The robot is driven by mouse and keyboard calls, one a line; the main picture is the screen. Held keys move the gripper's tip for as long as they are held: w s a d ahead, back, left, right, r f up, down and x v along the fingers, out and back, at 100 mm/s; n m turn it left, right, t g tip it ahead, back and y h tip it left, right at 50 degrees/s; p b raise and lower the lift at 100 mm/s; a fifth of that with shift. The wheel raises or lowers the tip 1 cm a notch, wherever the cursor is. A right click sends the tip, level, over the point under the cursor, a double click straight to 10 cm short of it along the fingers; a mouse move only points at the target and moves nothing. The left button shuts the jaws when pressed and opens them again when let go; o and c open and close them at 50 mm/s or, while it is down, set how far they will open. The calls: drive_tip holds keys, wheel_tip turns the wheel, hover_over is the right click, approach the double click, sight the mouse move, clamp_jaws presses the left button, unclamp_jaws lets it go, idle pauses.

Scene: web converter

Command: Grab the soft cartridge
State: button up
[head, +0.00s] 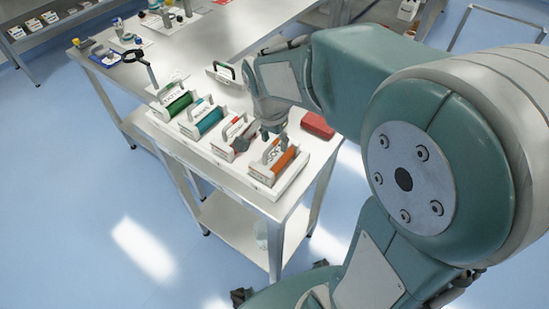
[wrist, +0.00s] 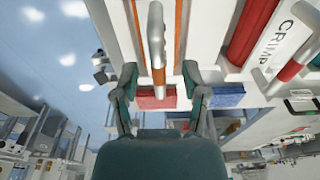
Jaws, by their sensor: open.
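Several cartridges with raised handles sit in a row on a white tray (head: 212,158). The nearest one is orange (head: 285,161); its label is too small to read surely, so I cannot confirm that it is the soft one. Beside it is a red cartridge (head: 239,147), whose label reads CRIMP in the wrist view (wrist: 276,42). My gripper (head: 270,131) is over the orange end of the row. In the wrist view my open gripper (wrist: 160,75) has one finger on each side of the orange cartridge's silver handle (wrist: 157,45), with no visible contact.
Teal (head: 208,121) and green (head: 179,105) cartridges stand farther left. A red block (head: 318,125) lies right of the tray, and a blue block (wrist: 227,95) shows in the wrist view. Another handled piece (head: 222,72) stands behind. The floor left of the bench is clear.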

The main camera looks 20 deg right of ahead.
drive_tip(key=shift+d+f, duration=0.1)
drive_tip(key=shift+f, duration=0.4)
drive_tip(key=shift+c, duration=0.3)
clamp_jaws()
drive_tip(key=shift+r, duration=0.15)
